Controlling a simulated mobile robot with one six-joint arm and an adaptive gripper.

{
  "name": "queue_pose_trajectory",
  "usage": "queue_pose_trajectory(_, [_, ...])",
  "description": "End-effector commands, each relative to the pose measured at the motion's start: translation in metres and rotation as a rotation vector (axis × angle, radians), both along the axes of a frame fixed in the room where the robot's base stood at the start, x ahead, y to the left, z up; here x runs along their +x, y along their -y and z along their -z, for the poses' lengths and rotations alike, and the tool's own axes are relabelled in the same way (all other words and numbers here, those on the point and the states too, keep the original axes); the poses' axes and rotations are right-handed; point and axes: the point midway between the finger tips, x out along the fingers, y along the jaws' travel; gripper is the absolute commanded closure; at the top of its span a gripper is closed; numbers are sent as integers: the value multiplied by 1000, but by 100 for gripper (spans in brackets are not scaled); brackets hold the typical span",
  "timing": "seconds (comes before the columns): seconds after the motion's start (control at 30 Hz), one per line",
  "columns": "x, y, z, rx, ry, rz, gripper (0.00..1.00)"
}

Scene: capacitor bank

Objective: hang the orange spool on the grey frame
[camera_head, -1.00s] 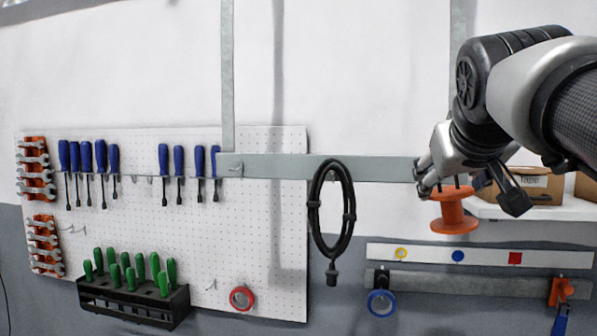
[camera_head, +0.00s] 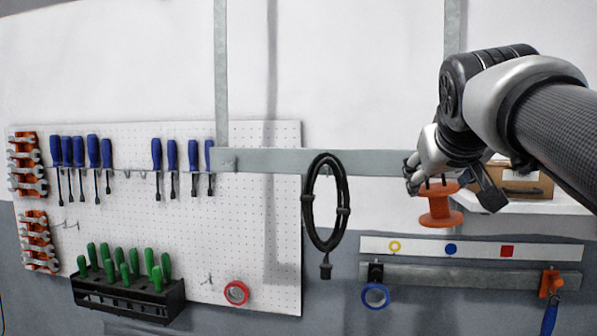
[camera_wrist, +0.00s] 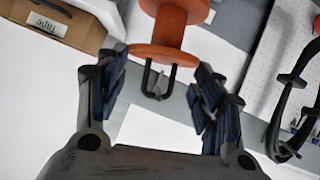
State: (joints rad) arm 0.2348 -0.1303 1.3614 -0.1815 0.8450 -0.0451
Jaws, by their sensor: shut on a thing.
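The orange spool (camera_head: 440,207) is upright under my gripper (camera_head: 434,186), near the right part of the grey frame (camera_head: 270,161). In the wrist view the spool (camera_wrist: 170,32) is at the top, its orange flange between the fingertips of my gripper (camera_wrist: 160,90). My gripper is shut on the spool. A dark U-shaped loop (camera_wrist: 147,80) sticks out from the spool across the frame's grey bar. A small metal hook (camera_wrist: 160,83) shows at the loop. I cannot tell whether the loop is around this hook.
A coiled black cable (camera_head: 326,203) hangs on the frame left of the spool. A cardboard box (camera_head: 527,182) stands on a shelf at the right. Below is a strip with coloured marks (camera_head: 470,249) and a bar with blue tape (camera_head: 375,295). A tool pegboard (camera_head: 290,225) is at the left.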

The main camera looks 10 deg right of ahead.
Motion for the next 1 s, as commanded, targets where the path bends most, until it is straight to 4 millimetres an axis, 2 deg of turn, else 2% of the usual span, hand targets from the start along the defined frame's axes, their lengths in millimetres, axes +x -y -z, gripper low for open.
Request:
queue_pose_trajectory(0.3, [0, 0, 0, 0, 1, 0, 77])
queue_pose_trajectory(0.33, [0, 0, 0, 0, 1, 0, 37])
queue_pose_trajectory(0.6, [0, 0, 0, 0, 0, 0, 19])
queue_pose_trajectory(0.67, [0, 0, 0, 0, 0, 0, 15])
queue_pose_trajectory(1.0, [-1, 0, 0, 0, -1, 0, 15])
